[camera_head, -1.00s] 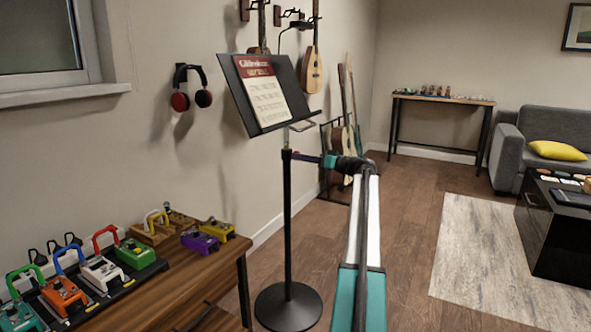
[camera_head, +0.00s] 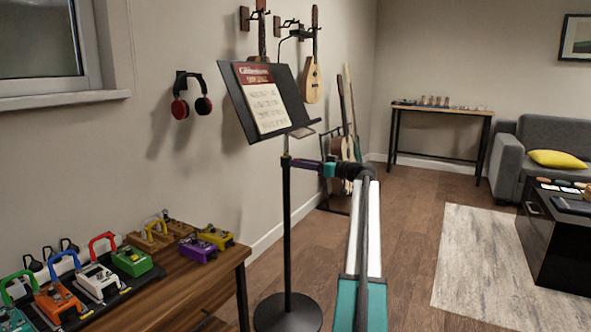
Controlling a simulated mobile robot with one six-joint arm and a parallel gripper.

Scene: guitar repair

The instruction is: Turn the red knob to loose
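A music stand with a black tilted desk (camera_head: 293,96) and a black pole (camera_head: 287,230) stands left of centre. The desk bears a printed sheet with a red heading. My arm reaches up from the bottom centre. My gripper (camera_head: 299,162) is small and dark, pointing left at the upper pole, just under the desk. It meets or nearly meets the pole; contact cannot be told. I cannot make out a red knob; that spot on the pole is largely covered by the gripper. Whether the fingers are open or shut is too small to tell.
A wooden table (camera_head: 190,281) with several colourful pedals is at the lower left. Red-and-black headphones (camera_head: 191,96) and guitars hang on the wall. A side table (camera_head: 440,110), grey sofa (camera_head: 545,137) and black low table (camera_head: 560,238) are farther right.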

